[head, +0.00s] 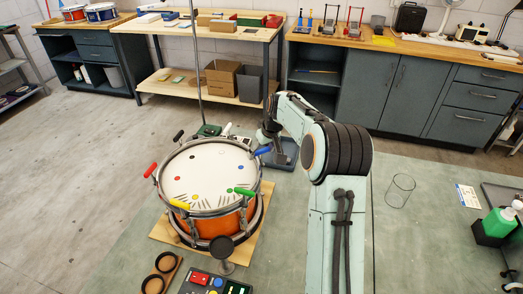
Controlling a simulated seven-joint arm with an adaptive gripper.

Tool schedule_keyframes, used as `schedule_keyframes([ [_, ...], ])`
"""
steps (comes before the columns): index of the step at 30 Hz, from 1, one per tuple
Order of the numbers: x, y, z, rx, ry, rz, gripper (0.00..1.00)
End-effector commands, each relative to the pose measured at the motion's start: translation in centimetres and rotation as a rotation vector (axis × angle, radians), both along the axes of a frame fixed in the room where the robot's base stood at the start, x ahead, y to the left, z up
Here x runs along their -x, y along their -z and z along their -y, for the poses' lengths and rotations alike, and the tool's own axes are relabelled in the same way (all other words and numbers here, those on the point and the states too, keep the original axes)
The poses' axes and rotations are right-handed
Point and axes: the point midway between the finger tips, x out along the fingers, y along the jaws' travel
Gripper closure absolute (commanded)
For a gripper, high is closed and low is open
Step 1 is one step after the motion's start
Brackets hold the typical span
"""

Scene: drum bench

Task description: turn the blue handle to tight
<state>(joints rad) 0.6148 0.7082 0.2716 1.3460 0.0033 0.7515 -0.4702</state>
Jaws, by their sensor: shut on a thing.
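The drum (205,185), with an orange shell and a white head, stands on a wooden board. The blue handle (261,151) sticks out from the drum's rim at the upper right. My gripper (264,143) is at the blue handle, coming down from behind and to its right. It is shut on the blue handle, though the fingertips are small and partly hidden by the wrist. Coloured dots and short dark marks show on the drum head; I cannot read from them how tight the handle is.
Red (150,170), yellow (179,204), green (245,191) and black (178,135) handles sit around the rim. A control box (212,283) and a board with black rings (161,273) lie in front.

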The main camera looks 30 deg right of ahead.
Motion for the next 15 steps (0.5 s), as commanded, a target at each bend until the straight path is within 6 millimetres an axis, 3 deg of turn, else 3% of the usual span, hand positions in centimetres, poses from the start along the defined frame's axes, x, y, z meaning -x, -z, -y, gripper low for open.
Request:
schedule_keyframes([
  [15,-0.13,0.17,-0.1,0.002,0.395,0.002,0.8],
])
